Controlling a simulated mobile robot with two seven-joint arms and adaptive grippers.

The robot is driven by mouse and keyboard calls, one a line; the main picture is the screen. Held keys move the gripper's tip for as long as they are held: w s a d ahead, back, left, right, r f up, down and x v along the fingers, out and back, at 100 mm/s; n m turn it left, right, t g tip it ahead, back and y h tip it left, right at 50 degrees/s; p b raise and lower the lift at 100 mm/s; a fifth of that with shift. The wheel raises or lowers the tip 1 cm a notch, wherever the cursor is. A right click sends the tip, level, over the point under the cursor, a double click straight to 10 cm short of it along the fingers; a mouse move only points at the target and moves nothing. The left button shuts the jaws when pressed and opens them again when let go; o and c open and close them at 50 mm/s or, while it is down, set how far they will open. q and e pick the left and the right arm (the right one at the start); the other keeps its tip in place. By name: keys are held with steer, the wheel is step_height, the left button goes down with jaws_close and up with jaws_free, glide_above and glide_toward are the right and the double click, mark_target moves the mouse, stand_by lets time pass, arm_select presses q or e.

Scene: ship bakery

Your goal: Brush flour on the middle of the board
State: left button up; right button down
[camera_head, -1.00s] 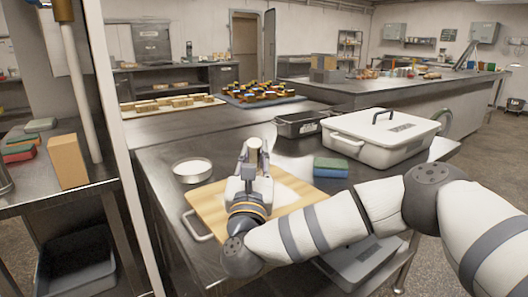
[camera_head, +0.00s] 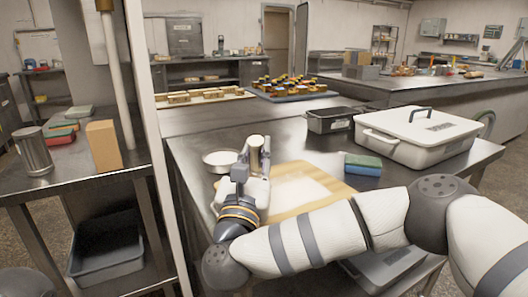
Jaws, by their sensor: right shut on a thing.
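My right gripper (camera_head: 254,160) is shut on a pale, upright cylindrical piece, apparently the brush handle (camera_head: 255,146). It is above the left part of the wooden board, close to the bowl. Any bristles are hidden behind the gripper. The light wooden board (camera_head: 334,199) lies on the steel table, partly covered by my right arm. A white patch of flour (camera_head: 300,188) shows on the board, right of the gripper. A round metal bowl (camera_head: 219,159) with white contents stands left of the gripper. My left gripper is out of view.
A blue-green sponge (camera_head: 363,165) lies behind the board's right corner. A dark tin (camera_head: 330,121) and a lidded white box (camera_head: 417,140) stand at the back right. A white post (camera_head: 120,75) rises left of the table. A side bench holds a metal canister (camera_head: 34,151) and a cardboard box (camera_head: 103,146).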

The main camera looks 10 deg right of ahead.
steer(key=shift+w+d, duration=0.1)
steer(key=shift+d, duration=0.25)
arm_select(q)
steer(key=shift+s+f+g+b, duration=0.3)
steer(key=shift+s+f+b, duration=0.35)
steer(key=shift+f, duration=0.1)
arm_select(e)
steer(key=w+d, duration=0.4)
steer(key=d, duration=0.8)
steer(key=shift+w, duration=0.2)
